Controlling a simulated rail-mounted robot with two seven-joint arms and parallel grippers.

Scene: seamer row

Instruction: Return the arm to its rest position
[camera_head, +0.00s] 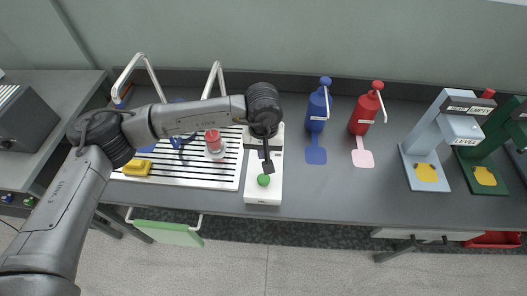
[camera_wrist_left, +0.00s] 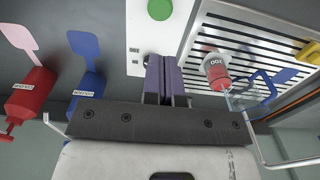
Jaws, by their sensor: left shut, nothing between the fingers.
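My left arm (camera_head: 70,200) comes in from the left and reaches across the bench. Its left gripper (camera_head: 267,165) points down over a white box (camera_head: 262,197) with a green round button (camera_head: 263,180). The fingers look closed together with nothing between them; in the left wrist view they (camera_wrist_left: 165,80) show side by side in front of the box. The button shows at the top of the left wrist view (camera_wrist_left: 160,9), apart from the fingertips. My right gripper is not in view.
A slatted rack (camera_head: 222,178) with a red-topped weight (camera_head: 213,143) and a yellow block (camera_head: 137,168) lies left of the box. Blue (camera_head: 317,108) and red (camera_head: 365,112) bottles stand right of it. Two level stands are farther right. The bench front between is clear.

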